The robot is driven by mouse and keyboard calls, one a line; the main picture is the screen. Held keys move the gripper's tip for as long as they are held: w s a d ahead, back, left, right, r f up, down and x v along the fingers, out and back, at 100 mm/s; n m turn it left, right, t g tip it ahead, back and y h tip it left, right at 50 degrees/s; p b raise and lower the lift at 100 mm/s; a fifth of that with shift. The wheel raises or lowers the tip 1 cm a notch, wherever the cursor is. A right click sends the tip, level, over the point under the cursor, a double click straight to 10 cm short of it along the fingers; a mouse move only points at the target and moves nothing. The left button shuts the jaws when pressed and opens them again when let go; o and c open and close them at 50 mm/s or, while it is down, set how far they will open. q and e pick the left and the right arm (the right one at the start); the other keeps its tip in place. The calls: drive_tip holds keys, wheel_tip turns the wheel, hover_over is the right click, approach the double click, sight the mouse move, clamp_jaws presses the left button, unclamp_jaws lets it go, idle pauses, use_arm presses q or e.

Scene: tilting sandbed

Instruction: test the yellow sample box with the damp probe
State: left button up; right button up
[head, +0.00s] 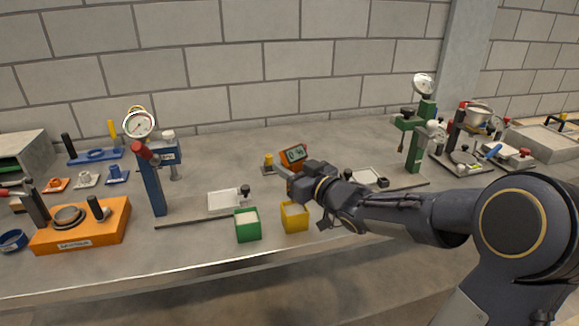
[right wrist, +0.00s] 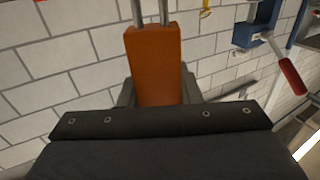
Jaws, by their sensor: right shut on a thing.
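The yellow sample box (head: 295,222) stands on the bench near its front edge, open at the top with pale material inside. The damp probe (head: 293,155) is orange with a small display that seems to read 0 %. My right gripper (head: 285,174) is shut on the probe, above and behind the yellow box in the head view. In the right wrist view the orange probe body (right wrist: 154,65) sits between the fingers, with two metal prongs (right wrist: 151,10) pointing away from the gripper. The prongs cannot be made out in the head view. My left gripper is not in view.
A green sample box (head: 247,230) stands just left of the yellow one. A blue gauge stand (head: 153,185) and an orange block (head: 85,228) are at left. A green gauge stand (head: 415,150) is at right behind my arm.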

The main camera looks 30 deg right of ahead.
drive_tip(key=shift+f, duration=0.35)
drive_tip(key=shift+f+b, duration=0.2)
drive_tip(key=shift+b, duration=0.1)
drive_tip(key=shift+f+b, duration=1.65)
drive_tip(key=shift+f, duration=0.2)
drive_tip(key=shift+r, duration=0.1)
idle(1.8)
wheel_tip(320, 180, up, 7)
drive_tip(key=p, duration=0.6)
